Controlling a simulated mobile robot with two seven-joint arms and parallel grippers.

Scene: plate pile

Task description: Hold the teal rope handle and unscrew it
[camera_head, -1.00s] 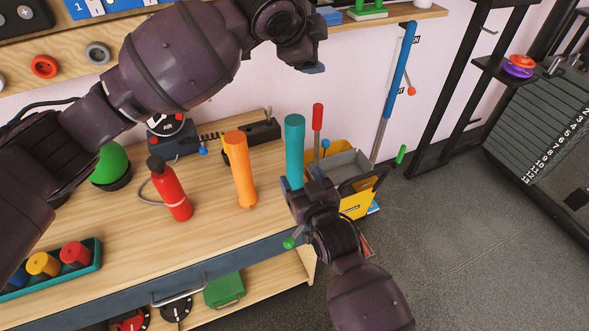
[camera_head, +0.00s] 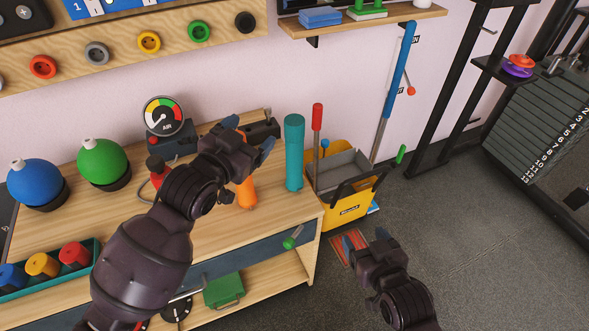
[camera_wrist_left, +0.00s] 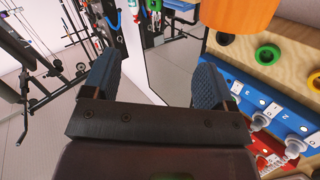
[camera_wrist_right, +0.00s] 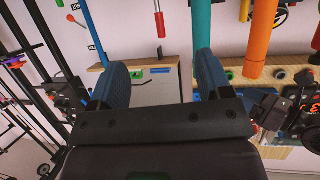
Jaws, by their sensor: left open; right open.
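The teal cylindrical handle (camera_head: 294,155) stands upright near the right end of the workbench in the head view. It also shows at the top of the right wrist view (camera_wrist_right: 201,25), partly behind a finger. My left gripper (camera_head: 250,135) is open, above the bench just left of the teal handle and apart from it. It hides part of the orange cylinder (camera_head: 246,195), which also shows at the top of the left wrist view (camera_wrist_left: 240,14). My right gripper (camera_head: 365,240) is open and empty, right of the bench and away from the handle.
A yellow bin (camera_head: 347,210) with a red-handled tool (camera_head: 317,117) stands beside the bench's right end. A red bottle (camera_head: 156,168) is partly behind my left arm. An air gauge (camera_head: 164,116) and green ball (camera_head: 103,161) are further left. Open floor lies at right.

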